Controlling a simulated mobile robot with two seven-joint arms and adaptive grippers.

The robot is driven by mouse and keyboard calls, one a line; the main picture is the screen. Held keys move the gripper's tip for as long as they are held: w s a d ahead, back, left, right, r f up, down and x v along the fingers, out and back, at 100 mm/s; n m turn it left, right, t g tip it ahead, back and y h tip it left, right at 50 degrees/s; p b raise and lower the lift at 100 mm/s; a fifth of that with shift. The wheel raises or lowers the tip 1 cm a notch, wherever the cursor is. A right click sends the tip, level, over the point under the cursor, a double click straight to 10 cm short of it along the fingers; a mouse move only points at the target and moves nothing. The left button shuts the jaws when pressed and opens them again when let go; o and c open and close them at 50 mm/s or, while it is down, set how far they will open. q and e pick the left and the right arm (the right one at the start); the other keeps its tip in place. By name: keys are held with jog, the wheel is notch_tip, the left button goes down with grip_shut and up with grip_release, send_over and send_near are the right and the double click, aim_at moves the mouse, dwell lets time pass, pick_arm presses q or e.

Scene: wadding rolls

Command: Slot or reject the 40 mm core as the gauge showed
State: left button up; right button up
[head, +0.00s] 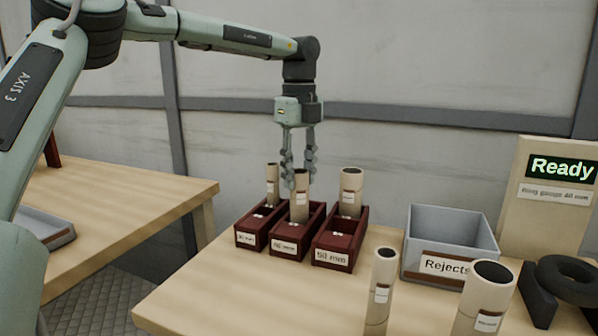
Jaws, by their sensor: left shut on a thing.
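My left gripper (300,172) points down over the middle dark red box (290,251). It is shut on an upright cardboard core (300,207) with a white label, whose lower part is inside that box. The box's label is hard to read. The left dark red box (250,240) holds a thinner core (272,182). The right dark red box (334,263), labelled 50 mm, holds a wider core (350,195). A grey bin (432,237) labelled Rejects stands to the right; its visible inside looks empty. My right gripper is out of view.
A gauge panel (521,209) reads Ready, with ring gauge 40 mm below. Dark gauge parts (565,285) sit before it. Two more cores stand at the front: a narrower one (380,290) and a wider one (486,300). Bare table (225,290) lies front left.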

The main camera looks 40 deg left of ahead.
pick_arm(q)
jog(key=o, duration=0.9)
notch_tip(320, 180, up, 12)
jog(key=shift+r, duration=0.1)
